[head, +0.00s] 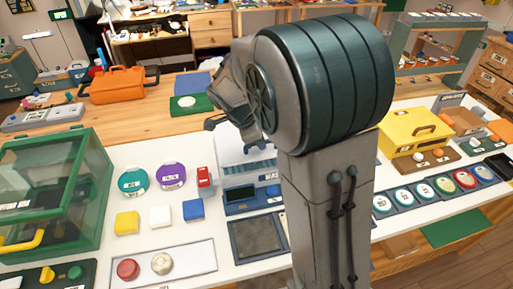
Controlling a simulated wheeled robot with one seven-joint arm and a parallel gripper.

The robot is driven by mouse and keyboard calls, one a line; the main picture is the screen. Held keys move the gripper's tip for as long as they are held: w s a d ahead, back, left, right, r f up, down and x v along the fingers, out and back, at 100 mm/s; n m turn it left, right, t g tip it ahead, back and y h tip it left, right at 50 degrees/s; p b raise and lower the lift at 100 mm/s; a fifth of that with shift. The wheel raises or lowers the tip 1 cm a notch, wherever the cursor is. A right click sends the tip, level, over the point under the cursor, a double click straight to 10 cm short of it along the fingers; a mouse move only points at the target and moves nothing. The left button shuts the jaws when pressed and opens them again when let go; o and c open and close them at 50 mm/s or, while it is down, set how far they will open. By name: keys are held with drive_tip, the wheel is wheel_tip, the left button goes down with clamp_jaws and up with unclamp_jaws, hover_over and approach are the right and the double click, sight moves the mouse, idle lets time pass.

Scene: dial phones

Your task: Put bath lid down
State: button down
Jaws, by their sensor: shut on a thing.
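The bath looks to be the white and blue box (240,200) at the middle of the white counter. Its pale lid (232,148) stands raised at the back of the box, partly behind my arm. My gripper (256,143) is at the lid's upper edge, shut on it. The large round joint of my arm hides most of the gripper and the right part of the lid, so the exact grip is not clear.
A green clear-walled case (92,180) stands at left. Round teal (132,182) and purple (170,176) pieces and small coloured blocks lie between it and the bath. A dark square pad (257,236) lies in front. A yellow box (412,130) stands at right.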

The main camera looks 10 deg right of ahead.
sight(255, 151)
drive_tip(key=shift+w+a+f, duration=0.2)
drive_tip(key=shift+a+f, duration=0.15)
drive_tip(key=shift+a, duration=0.1)
wheel_tip(255, 151, down, 4)
drive_tip(key=shift+r+p, duration=0.1)
drive_tip(key=shift+p, duration=0.35)
drive_tip(key=shift+f+b, duration=0.35)
drive_tip(key=shift+b, duration=0.15)
drive_tip(key=c, duration=1.5)
unclamp_jaws()
drive_tip(key=shift+o, duration=0.2)
drive_tip(key=shift+r, duration=0.1)
